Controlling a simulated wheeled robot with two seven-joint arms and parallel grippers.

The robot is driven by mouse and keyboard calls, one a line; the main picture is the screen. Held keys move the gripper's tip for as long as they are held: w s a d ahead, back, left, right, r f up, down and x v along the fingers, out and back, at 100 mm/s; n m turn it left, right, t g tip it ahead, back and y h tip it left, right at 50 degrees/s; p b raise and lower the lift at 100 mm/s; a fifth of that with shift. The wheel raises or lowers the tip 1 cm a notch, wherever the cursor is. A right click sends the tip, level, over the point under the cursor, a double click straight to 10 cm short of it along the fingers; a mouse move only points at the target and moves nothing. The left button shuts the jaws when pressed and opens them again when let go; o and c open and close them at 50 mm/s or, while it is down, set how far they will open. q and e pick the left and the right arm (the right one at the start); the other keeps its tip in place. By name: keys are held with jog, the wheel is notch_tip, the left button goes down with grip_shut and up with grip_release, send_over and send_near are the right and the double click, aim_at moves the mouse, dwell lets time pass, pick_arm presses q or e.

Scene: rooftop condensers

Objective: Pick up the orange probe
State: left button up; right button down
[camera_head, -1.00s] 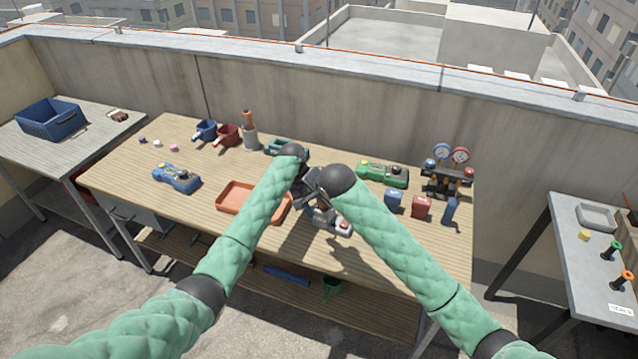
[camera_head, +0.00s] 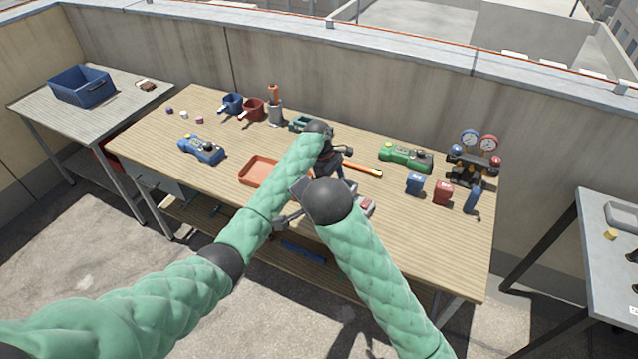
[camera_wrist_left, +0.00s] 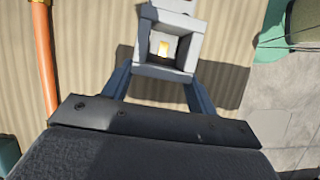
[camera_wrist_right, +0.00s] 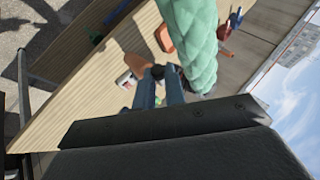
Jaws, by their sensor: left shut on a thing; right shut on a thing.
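The orange probe (camera_head: 362,169) lies on the wooden bench, a thin orange rod with dark ends, right of my left gripper (camera_head: 328,170). Its rod also runs down the left side of the left wrist view (camera_wrist_left: 43,55), apart from the fingers. In that view my left gripper (camera_wrist_left: 160,85) is shut on a grey box-like thing (camera_wrist_left: 168,62) with a square opening and something yellow inside. My right gripper (camera_head: 297,205) is low over the bench's front part. In the right wrist view its fingers (camera_wrist_right: 160,85) are close together, and what they hold is hidden. A grey meter with red (camera_head: 366,208) is partly covered by my right arm.
An orange tray (camera_head: 258,170) lies left of the grippers. A grey cup (camera_head: 275,114) holds an orange-topped thing.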

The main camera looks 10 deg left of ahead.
jog(key=shift+s+a+r+m+g+y, duration=0.15)
jog(key=shift+s+a+r+g, duration=0.15)
jog(key=shift+s+g, duration=0.4)
jog(key=shift+s+a+r+m+g+y, duration=0.2)
jog(key=shift+s+r+g, duration=0.15)
jog(key=shift+s+g, duration=0.3)
jog(key=shift+s+a+r+m+g+y, duration=0.15)
jog(key=shift+s+a+r+g, duration=0.15)
jog(key=shift+s+g, duration=0.4)
jog(key=shift+s, duration=0.15)
pick_arm(q)
jog(key=o, duration=1.6)
jog(key=p+v, duration=0.9)
pick_arm(e)
notch_tip(320, 180, up, 9)
jog(key=shift+r, duration=0.1)
